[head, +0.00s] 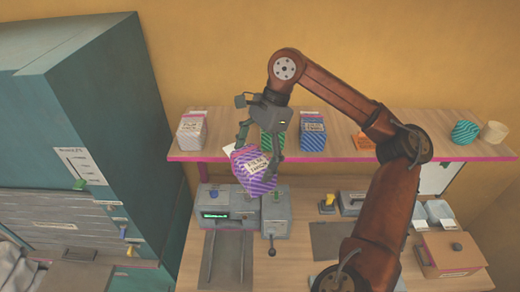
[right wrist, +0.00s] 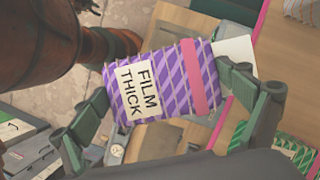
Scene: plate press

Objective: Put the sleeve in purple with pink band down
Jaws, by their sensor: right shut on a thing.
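My left gripper is not in view.
The shelf (head: 240,155) with a pink edge bears several striped sleeves: a pale one (head: 191,132), a green one (head: 266,141) and a blue one (head: 313,132). Below stand a grey machine with a green display (head: 215,215) and a grey lever box (head: 276,212). A teal cabinet (head: 75,110) rises at left.

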